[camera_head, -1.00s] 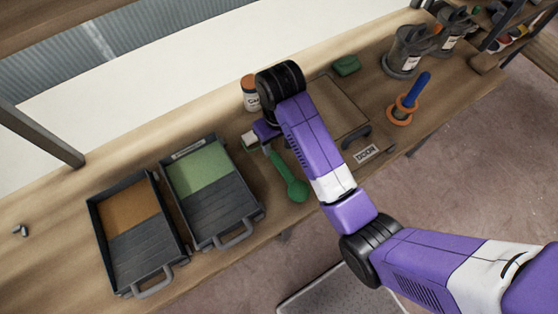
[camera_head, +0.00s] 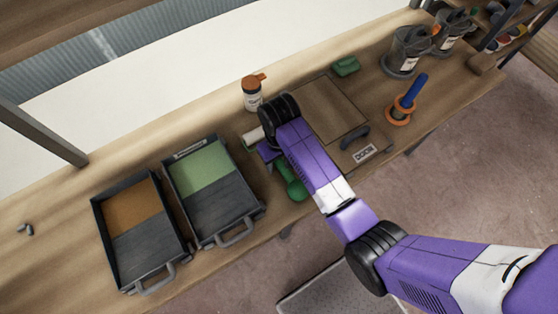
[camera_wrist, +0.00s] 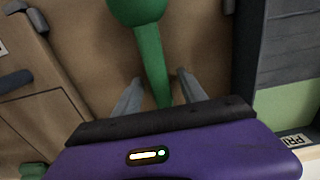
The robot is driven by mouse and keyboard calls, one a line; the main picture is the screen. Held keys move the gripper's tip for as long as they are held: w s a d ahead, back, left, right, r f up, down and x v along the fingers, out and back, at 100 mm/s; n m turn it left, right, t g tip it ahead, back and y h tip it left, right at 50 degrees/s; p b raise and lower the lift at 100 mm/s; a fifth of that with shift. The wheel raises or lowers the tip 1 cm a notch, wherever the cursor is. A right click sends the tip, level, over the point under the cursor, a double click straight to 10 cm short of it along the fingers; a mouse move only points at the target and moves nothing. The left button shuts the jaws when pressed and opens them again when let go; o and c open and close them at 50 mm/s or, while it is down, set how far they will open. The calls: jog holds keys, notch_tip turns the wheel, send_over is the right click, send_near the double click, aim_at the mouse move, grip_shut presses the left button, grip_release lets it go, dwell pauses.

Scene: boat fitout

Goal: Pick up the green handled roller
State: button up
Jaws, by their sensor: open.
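The green handled roller lies on the wooden bench, between the paint trays and the flat board. In the head view its green handle (camera_head: 291,182) shows below my gripper, and its pale roller end (camera_head: 253,138) shows above and to the left. The handle's middle is hidden by my arm's end. In the wrist view the green handle (camera_wrist: 150,50) runs down between the two grey fingers of my gripper (camera_wrist: 156,85), one finger on each side. My gripper is open, and the fingers appear apart from the handle. The gripper also shows in the head view (camera_head: 268,158), mostly hidden.
A tray with green paint (camera_head: 205,168) and a tray with brown paint (camera_head: 131,204) stand to the left. A white bottle with an orange cap (camera_head: 253,98) stands behind. A board with a dark handle (camera_head: 325,103) lies right. A green block (camera_head: 346,66) lies beyond it.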

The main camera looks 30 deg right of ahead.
jog(key=shift+c, duration=0.2)
grip_shut()
jog(key=shift+r, duration=0.1)
